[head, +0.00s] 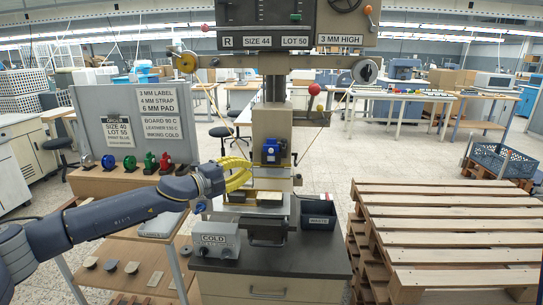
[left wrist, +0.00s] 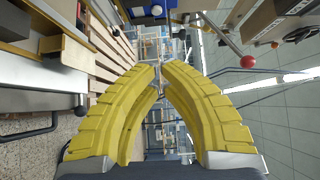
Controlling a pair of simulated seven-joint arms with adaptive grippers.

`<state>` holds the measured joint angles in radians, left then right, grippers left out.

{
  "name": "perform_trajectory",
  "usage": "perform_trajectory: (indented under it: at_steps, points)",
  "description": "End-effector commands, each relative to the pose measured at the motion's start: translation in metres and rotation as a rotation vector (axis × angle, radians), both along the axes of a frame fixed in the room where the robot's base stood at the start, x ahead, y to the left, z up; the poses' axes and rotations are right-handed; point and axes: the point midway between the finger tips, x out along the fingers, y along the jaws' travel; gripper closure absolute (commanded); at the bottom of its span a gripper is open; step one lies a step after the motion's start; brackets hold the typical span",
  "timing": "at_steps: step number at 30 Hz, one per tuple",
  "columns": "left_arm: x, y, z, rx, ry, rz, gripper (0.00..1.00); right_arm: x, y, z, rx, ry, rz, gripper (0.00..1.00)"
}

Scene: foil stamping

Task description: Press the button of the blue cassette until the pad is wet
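A small blue boxy unit (head: 271,151), which looks like the blue cassette, sits on the front of the press column. My right gripper is not in view.
The press (head: 285,125) stands on a dark-topped cabinet (head: 315,255) with a box marked COLD (head: 217,241) and a WASTE bin (head: 318,213). Coloured round items (head: 150,162) line the left bench. A wooden pallet stack (head: 440,225) fills the right.

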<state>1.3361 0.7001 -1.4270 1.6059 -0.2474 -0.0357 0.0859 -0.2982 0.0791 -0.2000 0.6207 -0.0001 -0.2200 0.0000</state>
Motion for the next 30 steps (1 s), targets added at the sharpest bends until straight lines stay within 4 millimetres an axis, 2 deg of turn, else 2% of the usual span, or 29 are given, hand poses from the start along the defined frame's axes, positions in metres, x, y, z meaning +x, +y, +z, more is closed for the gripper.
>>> perform_trajectory:
  at_steps: [8, 21, 30]
  points:
    - [0.017, -0.022, 0.000, -0.001, 0.000, -0.002, 1.00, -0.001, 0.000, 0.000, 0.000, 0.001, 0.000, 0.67]
    - [0.066, -0.078, 0.001, -0.001, 0.000, 0.000, 1.00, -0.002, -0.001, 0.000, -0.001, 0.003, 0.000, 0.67]
    - [0.093, -0.078, 0.000, 0.000, 0.000, 0.002, 1.00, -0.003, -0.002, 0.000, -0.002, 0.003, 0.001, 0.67]
